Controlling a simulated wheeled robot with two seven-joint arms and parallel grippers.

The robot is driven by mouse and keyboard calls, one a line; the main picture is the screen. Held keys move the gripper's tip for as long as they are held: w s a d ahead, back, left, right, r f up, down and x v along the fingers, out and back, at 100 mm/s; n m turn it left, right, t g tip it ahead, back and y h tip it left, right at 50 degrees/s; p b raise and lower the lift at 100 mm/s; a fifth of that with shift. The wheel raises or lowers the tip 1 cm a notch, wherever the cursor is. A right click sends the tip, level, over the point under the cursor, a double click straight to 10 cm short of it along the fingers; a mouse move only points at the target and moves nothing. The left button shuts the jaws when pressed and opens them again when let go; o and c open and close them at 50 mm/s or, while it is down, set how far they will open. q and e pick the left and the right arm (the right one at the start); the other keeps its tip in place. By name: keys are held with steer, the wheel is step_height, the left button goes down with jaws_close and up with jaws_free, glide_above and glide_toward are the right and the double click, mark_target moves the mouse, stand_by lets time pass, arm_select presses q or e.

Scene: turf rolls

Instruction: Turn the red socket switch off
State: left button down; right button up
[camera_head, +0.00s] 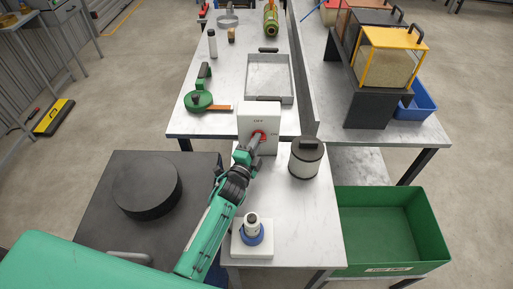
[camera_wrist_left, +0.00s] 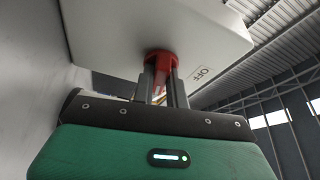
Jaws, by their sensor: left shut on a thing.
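The white socket box (camera_head: 259,117) stands upright on the near table, with "OFF" marked above its red switch (camera_head: 261,136) and a partly hidden mark at the right. In the left wrist view the red switch (camera_wrist_left: 160,59) projects from the white box (camera_wrist_left: 150,25), with an "OFF" label (camera_wrist_left: 202,74) beside it. My left gripper (camera_head: 255,143) reaches the front of the box. Its two grey fingers (camera_wrist_left: 160,82) are shut on the red switch, one on each side. The gripper hides part of the switch. My right gripper is not in view.
A dark-lidded canister (camera_head: 306,158) stands right of the box. A white block with a blue-ringed cylinder (camera_head: 252,232) is near the front. A grey tray (camera_head: 269,77) and a green tape tool (camera_head: 199,100) lie behind. A green crate (camera_head: 388,232) is at the right.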

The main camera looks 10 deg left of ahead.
arm_select(q)
steer(key=shift+f+n+t+b, duration=0.1)
steer(key=shift+n+t+b, duration=0.2)
steer(key=shift+n+b, duration=0.35)
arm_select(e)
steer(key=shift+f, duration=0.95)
arm_select(q)
steer(key=c, duration=1.4)
jaws_free()
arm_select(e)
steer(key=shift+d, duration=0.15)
arm_select(q)
steer(key=b+v, duration=0.3)
steer(key=v, duration=0.8)
steer(key=shift+s, duration=0.1)
steer(key=shift+s+a, duration=0.1)
steer(key=shift+s, duration=0.35)
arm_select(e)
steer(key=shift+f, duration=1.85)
